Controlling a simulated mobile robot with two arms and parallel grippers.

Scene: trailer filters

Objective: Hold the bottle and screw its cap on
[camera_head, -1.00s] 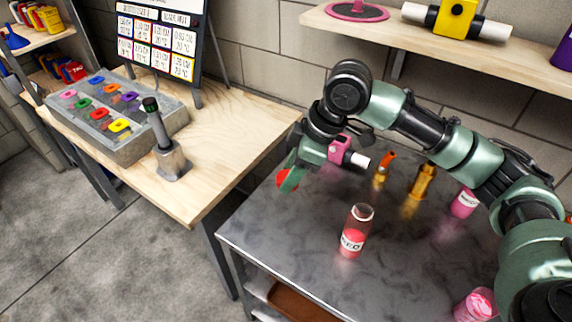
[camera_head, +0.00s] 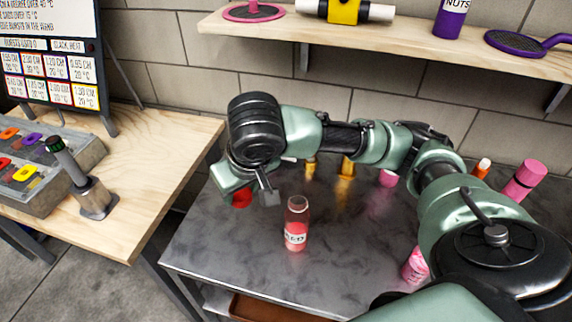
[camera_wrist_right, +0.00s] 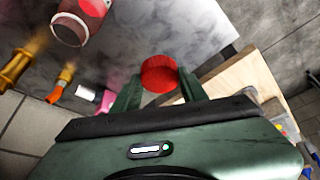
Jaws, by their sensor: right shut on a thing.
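A clear bottle with red contents and a white label (camera_head: 295,225) stands upright and open-topped on the grey table. It also shows at the top left of the right wrist view (camera_wrist_right: 70,28). My right gripper (camera_head: 240,198) is left of the bottle, apart from it, above the table's left side. It is shut on a round red cap (camera_wrist_right: 159,74), held between its two green fingers. The cap also shows under the gripper in the head view (camera_head: 242,197). My left gripper is not in view, and nothing holds the bottle.
The grey metal table (camera_head: 215,255) is clear around the bottle. Brass fittings (camera_head: 346,168) and pink bottles stand behind it, partly hidden by my right arm. A wooden bench (camera_head: 150,160) with a joystick (camera_head: 85,185) is at the left. A shelf (camera_head: 400,45) hangs above.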

